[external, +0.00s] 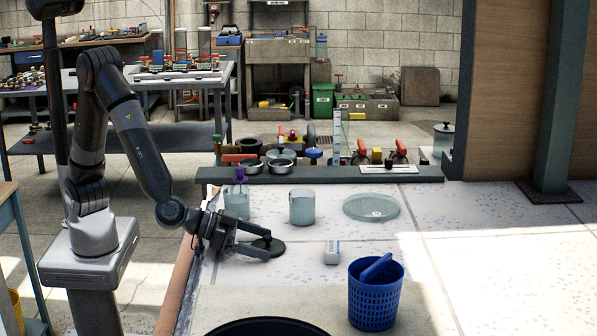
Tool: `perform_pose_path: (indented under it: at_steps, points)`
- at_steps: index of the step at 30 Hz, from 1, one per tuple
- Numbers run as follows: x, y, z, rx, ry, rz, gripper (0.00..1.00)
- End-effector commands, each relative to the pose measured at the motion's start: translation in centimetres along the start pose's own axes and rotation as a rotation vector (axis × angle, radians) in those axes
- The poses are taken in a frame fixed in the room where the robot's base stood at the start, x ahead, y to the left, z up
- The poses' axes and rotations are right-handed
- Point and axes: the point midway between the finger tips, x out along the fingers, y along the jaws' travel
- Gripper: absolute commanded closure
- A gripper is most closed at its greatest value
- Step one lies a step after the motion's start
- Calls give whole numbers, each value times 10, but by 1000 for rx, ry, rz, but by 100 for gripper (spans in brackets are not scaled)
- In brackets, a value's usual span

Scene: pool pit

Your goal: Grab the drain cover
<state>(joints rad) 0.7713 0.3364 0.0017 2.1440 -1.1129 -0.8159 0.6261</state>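A small dark round disc with a raised knob, which looks like the drain cover (276,246), lies on the pale speckled surface left of centre. My gripper (267,244) reaches in low from the left, with its two fingers spread apart. One fingertip is at the far side of the disc and the other at its near side, partly hiding it. I cannot tell whether the fingers touch it.
Two glass beakers (302,208) and a clear round dish (371,207) are behind. A dark ledge (320,175) with tools lies farther back. A black round rim (265,328) shows in front.

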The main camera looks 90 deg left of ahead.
Motion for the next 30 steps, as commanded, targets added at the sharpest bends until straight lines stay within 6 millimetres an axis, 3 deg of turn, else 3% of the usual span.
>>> perform_pose_path:
  at_steps: [12, 23, 30]
  points:
    - [0, 0, 0, 0, 0, 0, 53]
    - [-2, 0, -5, -1, 1, 0, 53]
    - [-12, 0, -33, -4, 4, 0, 53]
